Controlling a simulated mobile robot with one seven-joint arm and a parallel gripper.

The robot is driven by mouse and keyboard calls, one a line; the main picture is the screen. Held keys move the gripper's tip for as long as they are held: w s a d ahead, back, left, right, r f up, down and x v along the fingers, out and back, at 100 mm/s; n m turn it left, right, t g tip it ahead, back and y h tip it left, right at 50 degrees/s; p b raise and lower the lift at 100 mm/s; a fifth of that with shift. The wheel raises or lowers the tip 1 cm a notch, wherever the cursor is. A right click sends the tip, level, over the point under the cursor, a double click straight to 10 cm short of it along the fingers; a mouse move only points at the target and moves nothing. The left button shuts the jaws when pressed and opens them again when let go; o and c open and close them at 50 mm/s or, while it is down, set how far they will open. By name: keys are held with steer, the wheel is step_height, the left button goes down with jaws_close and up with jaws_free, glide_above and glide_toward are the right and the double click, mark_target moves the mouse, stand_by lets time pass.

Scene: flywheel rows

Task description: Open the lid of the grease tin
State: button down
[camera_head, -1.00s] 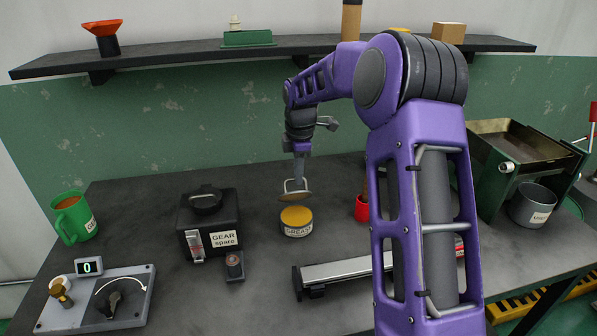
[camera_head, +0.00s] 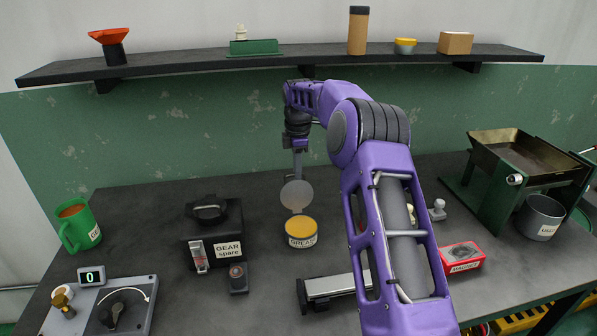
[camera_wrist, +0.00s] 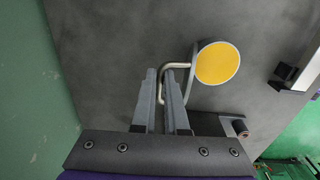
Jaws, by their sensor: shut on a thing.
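The grease tin (camera_head: 301,241), labelled GREASE, stands on the bench with its yellow contents uncovered. Its lid (camera_head: 297,196), a pale grey disc, stands nearly upright behind and above the tin; I cannot tell whether it touches the rim. My gripper (camera_head: 297,174) points down over the lid and is shut on its handle. In the wrist view the fingers (camera_wrist: 164,72) close on the bent metal handle (camera_wrist: 162,88). The tin's round yellow contents (camera_wrist: 217,63) lie just right of the handle; the lid is almost edge-on there.
A black box marked GEAR spare (camera_head: 228,250) stands left of the tin, with a small dark block (camera_head: 238,280) nearby. A metal rail (camera_head: 335,286) lies in front right, and a red box (camera_head: 461,260) farther right. The shelf (camera_head: 200,68) runs above.

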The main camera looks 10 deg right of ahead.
steer(key=shift+w+r, duration=0.2)
steer(key=shift+w, duration=0.15)
steer(key=c, duration=0.9)
jaws_free()
steer(key=shift+c, duration=0.2)
steer(key=shift+f, duration=0.1)
step_height(320, 180, up, 12)
steer(key=shift+s, duration=0.45)
